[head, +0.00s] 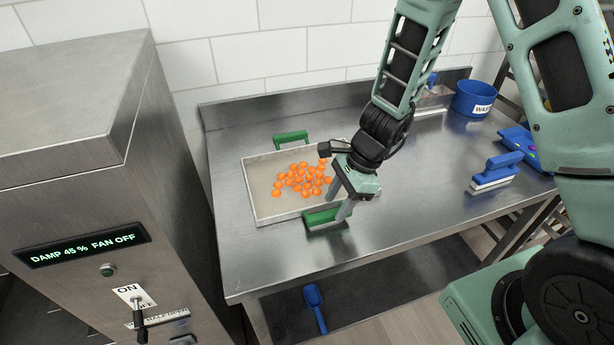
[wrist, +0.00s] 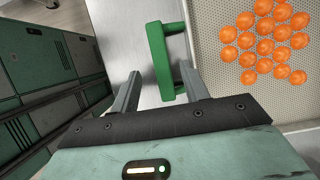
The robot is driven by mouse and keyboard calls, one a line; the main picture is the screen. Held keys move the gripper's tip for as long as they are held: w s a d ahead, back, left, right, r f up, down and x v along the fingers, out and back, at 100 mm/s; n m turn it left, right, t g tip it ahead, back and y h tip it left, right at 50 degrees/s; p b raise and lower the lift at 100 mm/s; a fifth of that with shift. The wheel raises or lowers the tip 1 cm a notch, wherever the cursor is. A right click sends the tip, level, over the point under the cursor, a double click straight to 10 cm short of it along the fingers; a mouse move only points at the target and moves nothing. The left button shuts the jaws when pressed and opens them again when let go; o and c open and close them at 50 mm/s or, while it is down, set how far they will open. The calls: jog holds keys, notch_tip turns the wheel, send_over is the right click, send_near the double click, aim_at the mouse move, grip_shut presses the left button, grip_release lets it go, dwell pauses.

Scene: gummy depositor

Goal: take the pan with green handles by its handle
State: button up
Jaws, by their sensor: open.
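The pan (head: 262,200) is a shallow rectangular metal tray on the steel table, with a green handle at its far end (head: 291,137) and another at its near end (head: 322,219). Several orange gummies (head: 300,180) lie in it. My gripper (head: 340,205) is open over the near handle. In the wrist view the near handle (wrist: 158,62) lies ahead of and between the two open fingers (wrist: 160,88), with the pan's perforated floor (wrist: 215,80) to the right. I cannot tell whether a finger touches the handle.
A steel machine (head: 75,180) with a lit display stands at the left. A blue-handled brush (head: 495,172), a blue bin (head: 473,98) and a blue tray (head: 522,145) are on the right of the table (head: 405,215). A blue scoop (head: 315,305) lies below.

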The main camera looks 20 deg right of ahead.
aim_at(330, 212)
jog(key=x, duration=0.4)
jog(key=shift+w+a+f, duration=0.15)
jog(key=shift+f, duration=0.05)
grip_shut()
jog(key=shift+r, duration=0.1)
notch_tip(330, 212, up, 10)
jog(key=shift+p, duration=0.8)
